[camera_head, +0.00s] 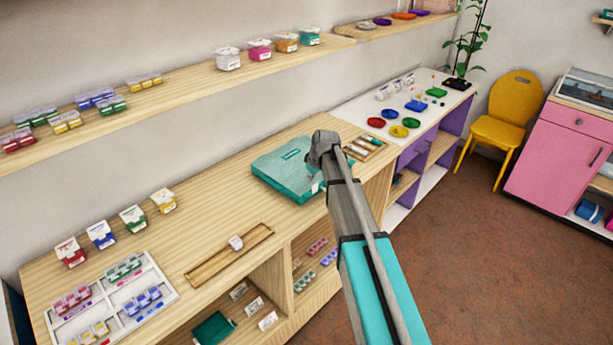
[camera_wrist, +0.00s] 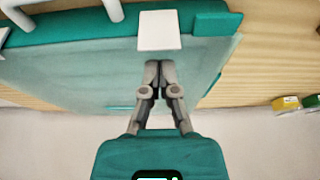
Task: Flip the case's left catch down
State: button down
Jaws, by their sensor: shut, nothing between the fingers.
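The teal case (camera_head: 283,172) lies shut on the wooden counter, with a label on its lid. In the wrist view the case (camera_wrist: 60,75) fills the upper left, front edge at the top. A white plate-like catch (camera_wrist: 158,30) sits on that edge, to the right of the white handle (camera_wrist: 60,8); with the picture turned round, this is the left catch. I cannot tell firmly whether it is up or down. My gripper (camera_wrist: 157,66) is shut and empty, its tips just short of the catch over the lid. In the head view my arm hides the case's right side.
A wooden tray with small items (camera_head: 366,149) lies just right of the case. A long wooden tray (camera_head: 229,255) and a white sorting tray (camera_head: 110,299) lie to the left. A wall shelf (camera_head: 180,88) runs above.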

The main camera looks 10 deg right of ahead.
jog(key=shift+s+d, duration=0.35)
jog(key=shift+s, duration=0.1)
jog(key=shift+a, duration=0.1)
